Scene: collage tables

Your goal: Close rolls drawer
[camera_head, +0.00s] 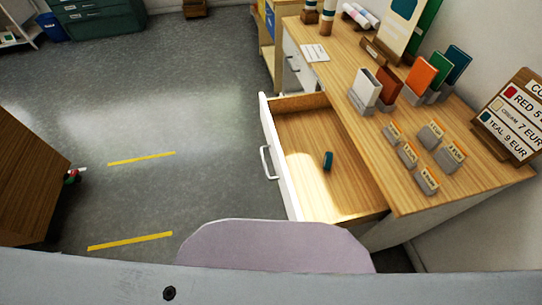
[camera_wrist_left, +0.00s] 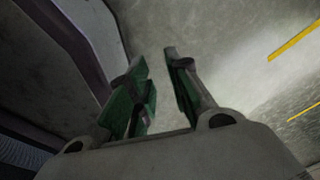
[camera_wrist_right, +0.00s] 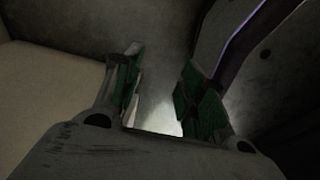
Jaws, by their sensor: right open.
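A drawer (camera_head: 300,135) with a white front (camera_head: 283,165) and a bar handle (camera_head: 266,162) stands pulled out of the wooden-topped desk (camera_head: 400,190). A small teal roll (camera_head: 328,161) lies inside on the drawer's bare wooden floor. Neither gripper shows in the head view. My left gripper (camera_wrist_left: 158,75) shows in the left wrist view, its green-padded fingers apart and nothing between them, over grey floor. My right gripper (camera_wrist_right: 160,80) shows in the right wrist view, fingers apart and empty, beside a pale surface at the left. Neither wrist view shows the drawer.
Colored cards in stands (camera_head: 420,75), several small price-tag holders (camera_head: 428,180) and a price board (camera_head: 510,115) stand on the desk. A second white drawer front (camera_head: 297,65) is farther along. A brown wooden piece (camera_head: 25,180) stands at left. Grey floor (camera_head: 150,110) lies clear between.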

